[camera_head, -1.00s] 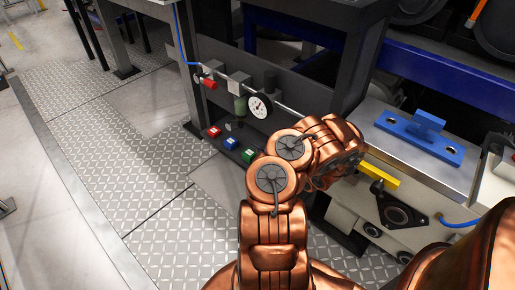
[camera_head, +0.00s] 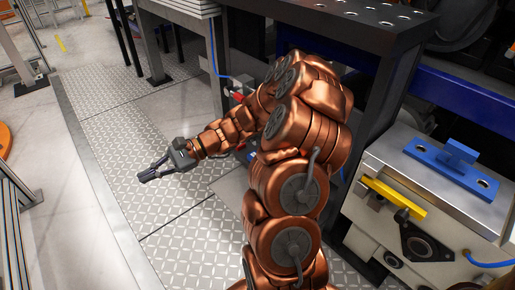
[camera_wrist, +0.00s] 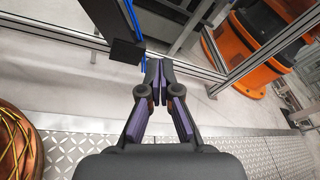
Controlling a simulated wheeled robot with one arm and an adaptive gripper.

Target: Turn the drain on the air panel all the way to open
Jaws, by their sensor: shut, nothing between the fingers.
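The air panel is mostly hidden behind my arm in the head view. Only a red part (camera_head: 238,97) at its left end and the blue hose (camera_head: 212,52) leading down to it show clearly. The drain, the gauge and the green bowl are covered by my arm. My gripper (camera_head: 143,178) is left of the panel, over the tread-plate floor, and points left, away from the panel. In the wrist view its fingers (camera_wrist: 158,70) are shut with nothing between them. I cannot make out the panel there.
A bench with a blue fixture (camera_head: 455,158) and a yellow bar (camera_head: 394,197) stands at the right. A dark frame post (camera_head: 372,110) rises behind my arm. The tread-plate floor (camera_head: 125,130) at left is open. An orange machine (camera_wrist: 255,45) stands behind metal framing in the wrist view.

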